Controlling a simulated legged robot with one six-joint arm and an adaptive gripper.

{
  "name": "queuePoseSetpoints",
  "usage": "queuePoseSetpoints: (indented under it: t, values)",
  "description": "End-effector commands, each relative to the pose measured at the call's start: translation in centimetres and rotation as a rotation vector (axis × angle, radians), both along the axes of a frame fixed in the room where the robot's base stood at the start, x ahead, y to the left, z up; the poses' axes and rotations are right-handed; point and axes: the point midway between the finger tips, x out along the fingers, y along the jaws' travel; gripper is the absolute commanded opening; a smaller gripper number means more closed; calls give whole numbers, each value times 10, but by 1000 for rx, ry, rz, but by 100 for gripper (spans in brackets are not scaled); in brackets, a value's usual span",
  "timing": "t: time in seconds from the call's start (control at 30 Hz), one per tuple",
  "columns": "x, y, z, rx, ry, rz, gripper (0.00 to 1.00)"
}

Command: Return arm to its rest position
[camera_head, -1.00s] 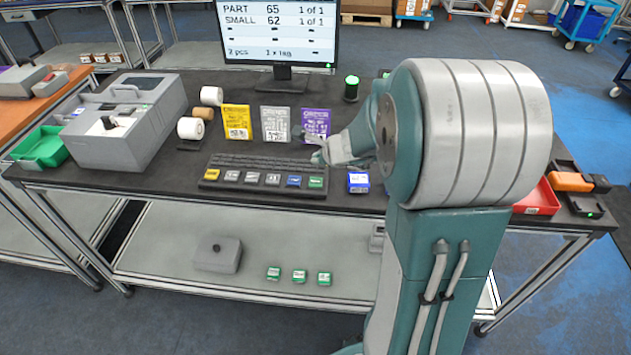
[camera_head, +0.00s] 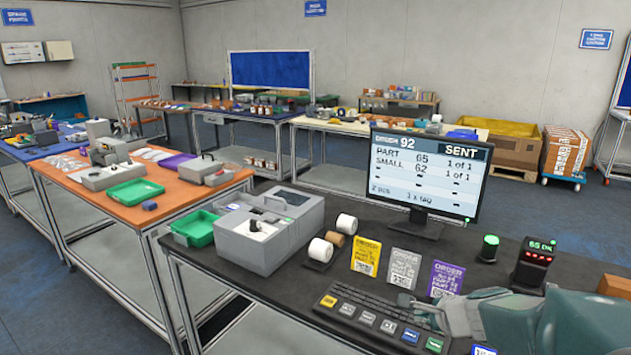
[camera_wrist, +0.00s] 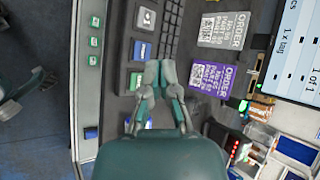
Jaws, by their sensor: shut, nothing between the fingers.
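My gripper (camera_head: 412,304) shows at the lower right of the head view, over the right part of the keyboard, in front of the grey and purple order cards. In the wrist view my gripper (camera_wrist: 159,74) has its fingertips together, with nothing between them. It hangs beside the keyboard's green key (camera_wrist: 136,81) and blue key (camera_wrist: 140,50). My arm is bent and reaches in from the right edge of the head view. The monitor (camera_head: 428,172) reads order 92, SENT.
The black keyboard (camera_head: 372,318) lies at the table's front. Yellow (camera_head: 366,256), grey (camera_head: 404,268) and purple (camera_head: 446,281) order cards stand behind it. A grey printer (camera_head: 268,235), label rolls (camera_head: 346,224), a green lamp (camera_head: 489,248) and a lit scanner display (camera_head: 535,262) are near.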

Motion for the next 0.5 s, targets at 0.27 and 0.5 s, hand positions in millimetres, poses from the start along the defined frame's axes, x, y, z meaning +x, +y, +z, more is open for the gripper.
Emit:
queuePoseSetpoints:
  t: [0.27,0.5]
  values:
    - [-81,80,48,-416,-59,607,0]
    - [-160,100,62,-809,-61,1051,0]
